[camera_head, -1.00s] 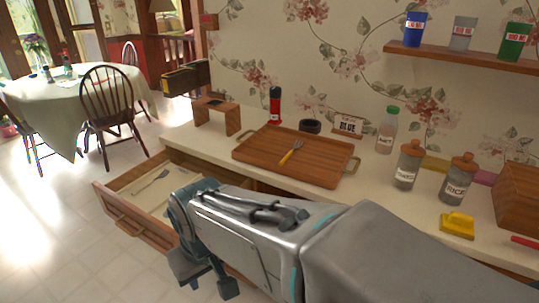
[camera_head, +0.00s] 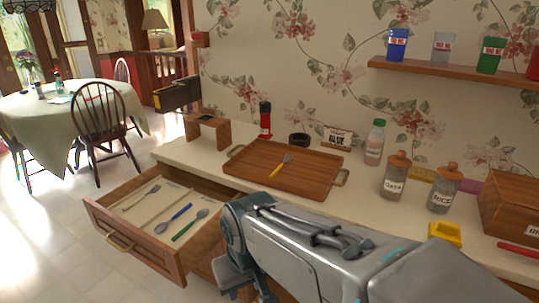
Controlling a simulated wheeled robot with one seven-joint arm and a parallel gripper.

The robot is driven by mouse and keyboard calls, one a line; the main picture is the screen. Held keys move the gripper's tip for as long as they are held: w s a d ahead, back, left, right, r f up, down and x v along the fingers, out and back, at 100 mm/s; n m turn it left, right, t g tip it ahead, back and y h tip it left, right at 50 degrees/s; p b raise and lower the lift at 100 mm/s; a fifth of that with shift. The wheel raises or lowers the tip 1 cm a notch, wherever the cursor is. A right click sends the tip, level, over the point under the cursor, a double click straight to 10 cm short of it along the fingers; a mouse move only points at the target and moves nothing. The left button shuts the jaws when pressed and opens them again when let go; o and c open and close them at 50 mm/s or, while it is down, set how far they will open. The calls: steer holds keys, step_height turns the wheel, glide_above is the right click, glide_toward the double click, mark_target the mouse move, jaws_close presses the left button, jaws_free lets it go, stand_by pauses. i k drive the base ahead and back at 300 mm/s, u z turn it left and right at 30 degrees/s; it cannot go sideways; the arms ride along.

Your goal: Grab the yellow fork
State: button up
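The yellow fork (camera_head: 282,165) lies on the brown wooden tray (camera_head: 310,178) on the counter, its handle toward the front. My gripper (camera_head: 248,284) hangs low in front of the counter, beside the open drawer and well below and in front of the tray. Its two fingers look spread apart with nothing seen between them. The fork is fully in view and nothing touches it but the tray.
The open drawer (camera_head: 112,222) holds a grey fork (camera_head: 140,196), a blue utensil (camera_head: 176,217) and a green one (camera_head: 188,226). Jars (camera_head: 395,176), a bottle (camera_head: 374,143) and a yellow block (camera_head: 445,233) stand on the counter at right. A shelf (camera_head: 450,70) with cups is above.

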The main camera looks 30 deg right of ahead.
mark_target(275, 172)
steer(key=z, duration=0.55)
steer(key=i, duration=0.7)
steer(key=z, duration=0.9)
steer(key=k, duration=1.25)
steer(key=z, duration=0.1)
steer(key=i, duration=0.45)
steer(key=u, duration=0.75)
steer(key=i, duration=1.2)
steer(key=z, duration=0.35)
